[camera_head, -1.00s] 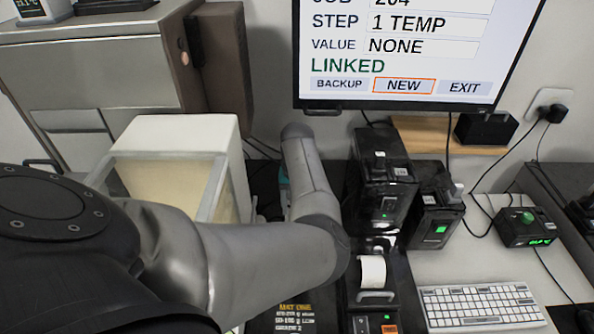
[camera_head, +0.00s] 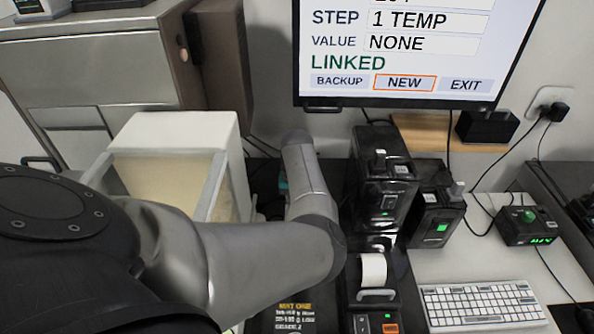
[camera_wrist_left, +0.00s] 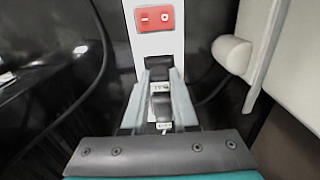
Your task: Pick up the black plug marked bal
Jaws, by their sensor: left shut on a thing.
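In the left wrist view, my left gripper (camera_wrist_left: 158,108) is shut on a black plug (camera_wrist_left: 160,102) at the near end of a white power strip (camera_wrist_left: 155,45). A small pale tag (camera_wrist_left: 163,126) shows below the plug; its lettering is too small to read surely. Another black plug (camera_wrist_left: 158,70) sits just beyond, closer to the red switch (camera_wrist_left: 155,17). I cannot tell whether the held plug is still seated in the strip. In the head view my left arm reaches down between the white box and the black devices, and its fingers are hidden. My right gripper is not in view.
A white open-fronted box (camera_head: 190,135) stands close left of my forearm. Black devices (camera_head: 385,185) stand close to its right, with a keyboard (camera_head: 480,302) beyond. A monitor (camera_head: 400,50) hangs above. In the wrist view a dark cable (camera_wrist_left: 95,75) runs at left.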

